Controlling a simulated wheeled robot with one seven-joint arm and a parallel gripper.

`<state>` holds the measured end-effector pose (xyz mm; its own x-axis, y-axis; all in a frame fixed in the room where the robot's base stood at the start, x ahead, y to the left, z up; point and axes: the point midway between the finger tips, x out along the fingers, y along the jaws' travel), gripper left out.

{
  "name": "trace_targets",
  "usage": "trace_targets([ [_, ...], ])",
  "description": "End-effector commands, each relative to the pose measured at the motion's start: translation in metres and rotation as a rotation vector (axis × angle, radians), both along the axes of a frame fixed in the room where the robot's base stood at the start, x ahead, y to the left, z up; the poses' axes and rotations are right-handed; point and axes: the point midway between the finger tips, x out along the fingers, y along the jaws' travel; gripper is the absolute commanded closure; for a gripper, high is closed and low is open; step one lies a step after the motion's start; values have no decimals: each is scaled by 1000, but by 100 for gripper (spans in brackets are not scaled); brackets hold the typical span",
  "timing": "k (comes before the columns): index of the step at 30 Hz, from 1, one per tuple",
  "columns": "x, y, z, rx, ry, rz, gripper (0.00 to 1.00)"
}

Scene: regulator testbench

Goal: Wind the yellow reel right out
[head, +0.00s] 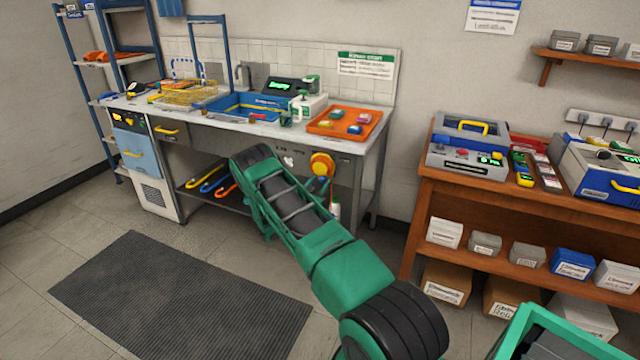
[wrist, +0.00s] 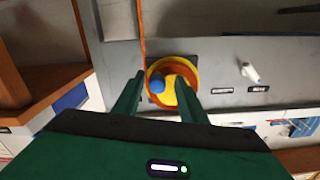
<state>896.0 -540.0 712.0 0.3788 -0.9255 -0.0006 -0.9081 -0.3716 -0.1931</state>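The yellow reel (head: 321,164) is mounted on the grey front panel below the bench top in the head view. An orange line (wrist: 141,30) runs from the reel's edge to the top of that picture. My gripper (wrist: 160,80) is open, its two green fingers apart on either side of the knob in the picture. Whether they touch the knob or reel I cannot tell.
A white lever (wrist: 250,73) sticks out of the panel beside the reel, with small labels near it. The bench top (head: 222,122) holds an orange tray (head: 322,128) and a blue tray. A wooden shelf unit (head: 410,235) stands to the right. A dark mat (head: 180,300) lies on open floor.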

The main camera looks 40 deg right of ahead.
Motion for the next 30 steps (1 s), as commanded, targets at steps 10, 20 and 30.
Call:
trace_targets([
  [10, 4, -9, 0, -1, 1, 1, 62],
  [20, 5, -7, 0, -1, 0, 3, 100],
  [30, 6, -6, 1, -3, 3, 6, 100],
])
